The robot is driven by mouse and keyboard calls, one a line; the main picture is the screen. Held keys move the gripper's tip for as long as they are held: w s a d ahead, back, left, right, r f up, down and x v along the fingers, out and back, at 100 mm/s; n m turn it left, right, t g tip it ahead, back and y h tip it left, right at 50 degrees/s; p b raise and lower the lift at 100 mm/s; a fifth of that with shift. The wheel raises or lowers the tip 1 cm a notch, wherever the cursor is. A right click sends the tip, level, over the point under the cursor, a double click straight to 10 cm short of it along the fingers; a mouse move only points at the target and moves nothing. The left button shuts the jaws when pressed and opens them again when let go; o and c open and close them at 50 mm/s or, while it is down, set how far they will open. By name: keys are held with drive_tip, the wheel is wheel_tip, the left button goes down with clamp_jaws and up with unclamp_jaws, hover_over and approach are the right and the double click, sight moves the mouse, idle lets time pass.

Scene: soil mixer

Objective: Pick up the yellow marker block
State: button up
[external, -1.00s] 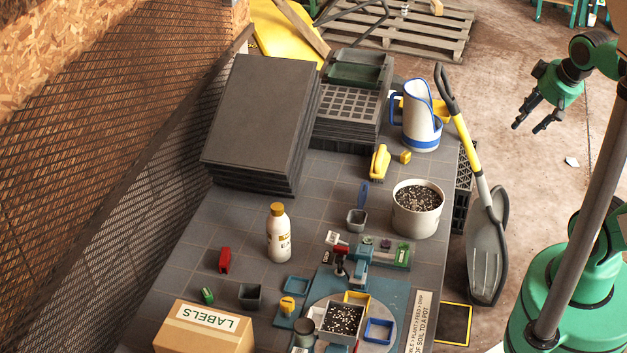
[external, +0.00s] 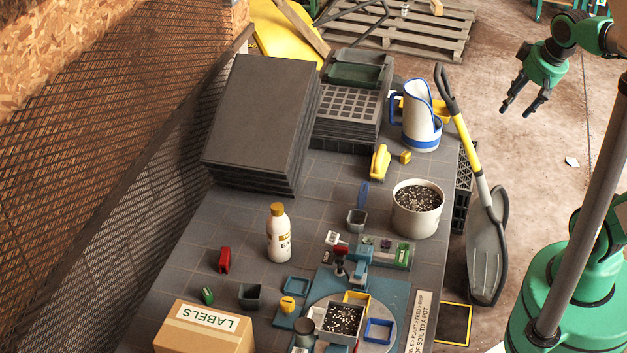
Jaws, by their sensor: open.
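A small yellow block (external: 405,157) sits on the grey tiled table, just right of a larger yellow tool (external: 380,161) and in front of the white and blue jug. My gripper (external: 521,108) is open and empty, with its fingers pointing down. It hangs in the air to the right of the table, beyond the shovel, well apart from the yellow block.
A white jug (external: 421,118) with blue trim stands behind the block. A white pot of soil (external: 417,209) stands in front. A shovel (external: 486,245) leans along the table's right edge. Stacked black trays (external: 262,120) fill the back left. Table left of the pot is partly clear.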

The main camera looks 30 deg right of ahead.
drive_tip(key=w+r+p, duration=0.1)
drive_tip(key=w, duration=0.7)
drive_tip(key=n+g+p, duration=0.3)
drive_tip(key=g+p, duration=0.2)
drive_tip(key=p, duration=0.2)
hover_over(406, 153)
wheel_tip(406, 153, down, 37)
drive_tip(key=shift+s+f, duration=0.1)
drive_tip(key=shift+f, duration=4.25)
